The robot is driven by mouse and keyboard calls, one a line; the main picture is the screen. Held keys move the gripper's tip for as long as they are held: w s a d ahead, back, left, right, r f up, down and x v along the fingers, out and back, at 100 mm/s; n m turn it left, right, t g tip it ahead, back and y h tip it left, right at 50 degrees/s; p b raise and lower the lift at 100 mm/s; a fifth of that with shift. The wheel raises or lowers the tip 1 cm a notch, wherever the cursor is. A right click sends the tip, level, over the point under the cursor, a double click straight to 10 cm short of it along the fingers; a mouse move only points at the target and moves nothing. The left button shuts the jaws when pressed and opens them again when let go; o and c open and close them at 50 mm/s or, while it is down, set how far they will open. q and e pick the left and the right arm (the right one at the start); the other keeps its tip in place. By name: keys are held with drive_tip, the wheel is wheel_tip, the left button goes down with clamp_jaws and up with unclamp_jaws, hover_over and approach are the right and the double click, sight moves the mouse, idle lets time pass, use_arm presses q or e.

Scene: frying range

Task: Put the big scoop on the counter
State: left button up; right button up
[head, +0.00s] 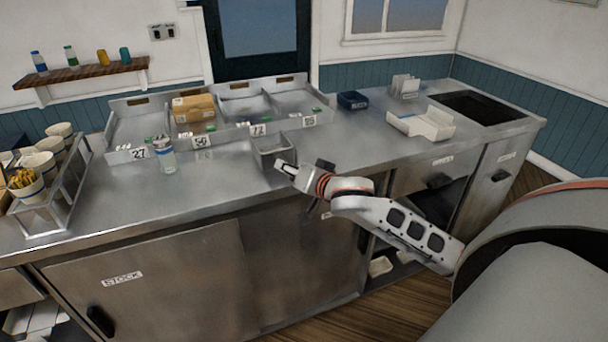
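A grey metal open-topped vessel, which looks like the big scoop (268,154), shows near the counter's front edge, in front of the divided trays. I cannot tell whether it rests on the steel counter (215,184) or hangs just above it. My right gripper (292,172) reaches in from the right, at the vessel's lower right side. Its fingers are small and partly confused with a pale piece there, so whether they grip the vessel is unclear. My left gripper is not in view.
A clear bottle (164,160) stands left of the scoop. Divided metal trays (238,104) with number cards line the back, one holding a cardboard box (193,108). A rack of cups (62,199) stands at left. An open white carton (424,124) lies at right.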

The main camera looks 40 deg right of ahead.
drive_tip(key=d+v, duration=0.1)
drive_tip(key=v, duration=0.8)
drive_tip(key=s+a+f+n+g+y, duration=0.1)
drive_tip(key=s+a+f+n, duration=0.25)
drive_tip(key=f, duration=0.65)
drive_tip(key=s+a+f+n+g+y, duration=0.1)
drive_tip(key=s+a+f+n, duration=0.3)
drive_tip(key=f, duration=0.6)
drive_tip(key=s+a+f+n+g+y, duration=0.1)
drive_tip(key=s+a+f+n, duration=0.3)
drive_tip(key=s+a+f, duration=0.7)
wheel_tip(320, 180, down, 3)
drive_tip(key=shift+s+a+r+n+g+y, duration=0.1)
drive_tip(key=shift+s+a+n+g+y, duration=0.05)
drive_tip(key=shift+a+n+g+y, duration=0.2)
